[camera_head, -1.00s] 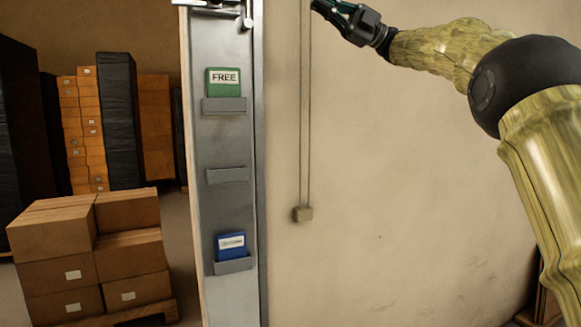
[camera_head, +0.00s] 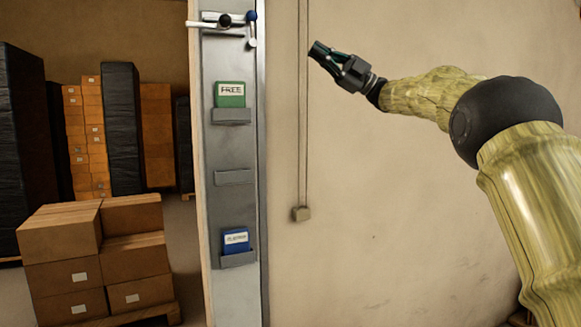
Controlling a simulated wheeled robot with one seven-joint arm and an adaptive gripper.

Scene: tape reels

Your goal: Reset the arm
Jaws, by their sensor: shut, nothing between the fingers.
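My gripper (camera_head: 317,50) is in the upper middle of the head view, in front of the plain beige wall. It is shut and holds nothing. It points up and to the left, and it is apart from the metal panel to its left. My arm reaches in from the right edge of the picture.
A grey metal panel (camera_head: 235,205) carries a green card marked FREE (camera_head: 230,95), an empty middle holder (camera_head: 233,177) and a blue card (camera_head: 236,241). A handle (camera_head: 223,22) is at its top. Stacked cartons (camera_head: 65,245) stand at left.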

